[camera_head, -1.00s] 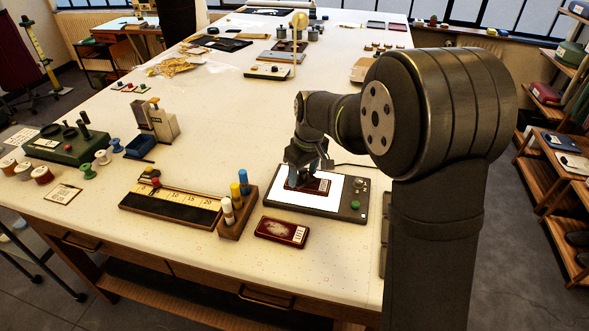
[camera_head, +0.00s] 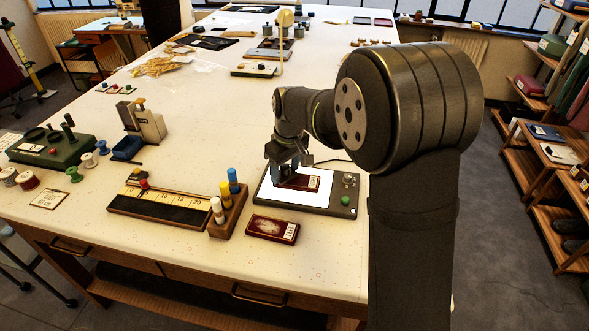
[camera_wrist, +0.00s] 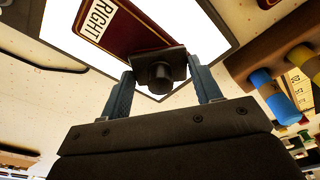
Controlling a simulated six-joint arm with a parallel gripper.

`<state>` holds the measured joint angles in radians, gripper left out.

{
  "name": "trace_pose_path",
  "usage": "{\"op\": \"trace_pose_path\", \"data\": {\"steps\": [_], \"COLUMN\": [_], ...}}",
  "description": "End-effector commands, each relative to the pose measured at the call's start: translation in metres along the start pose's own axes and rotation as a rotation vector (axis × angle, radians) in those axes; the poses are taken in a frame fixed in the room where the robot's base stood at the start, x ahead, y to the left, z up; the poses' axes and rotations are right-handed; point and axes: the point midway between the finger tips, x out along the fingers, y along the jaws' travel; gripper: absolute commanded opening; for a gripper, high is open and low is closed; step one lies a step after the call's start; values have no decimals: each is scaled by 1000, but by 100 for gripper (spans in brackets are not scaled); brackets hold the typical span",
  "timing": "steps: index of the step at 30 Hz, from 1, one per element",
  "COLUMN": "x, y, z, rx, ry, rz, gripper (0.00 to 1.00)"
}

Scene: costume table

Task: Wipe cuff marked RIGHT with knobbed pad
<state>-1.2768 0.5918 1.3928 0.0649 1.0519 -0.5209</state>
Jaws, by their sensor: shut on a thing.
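The dark red cuff (camera_head: 304,181) lies on the bright white panel of a flat grey device. Its white label reads RIGHT in the wrist view (camera_wrist: 98,20). My gripper (camera_head: 283,174) is over the cuff's left part. In the wrist view, its two blue fingers (camera_wrist: 161,68) are shut on the dark knobbed pad (camera_wrist: 172,54), one on each side of the round knob. The pad overlaps the cuff's near end there; whether it presses on the cuff I cannot tell. The pad is hidden in the head view.
A second dark red cuff (camera_head: 272,229) with a pale patch lies in front of the lit device (camera_head: 318,206). Small knobs sit on the device's right side.

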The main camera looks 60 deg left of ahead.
Motion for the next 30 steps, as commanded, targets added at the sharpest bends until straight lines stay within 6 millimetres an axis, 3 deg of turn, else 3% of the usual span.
{"op": "trace_pose_path", "data": {"steps": [6, 8, 10, 30], "x": [2, -3, -20, -76], "y": [-12, -10, -10, -10], "z": [-17, -16, -18, -24], "rx": [-2, 0, 0, 0], "ry": [1, 2, 4, 2], "rz": [0, 1, 2, 1], "gripper": [40, 40, 40, 40]}}
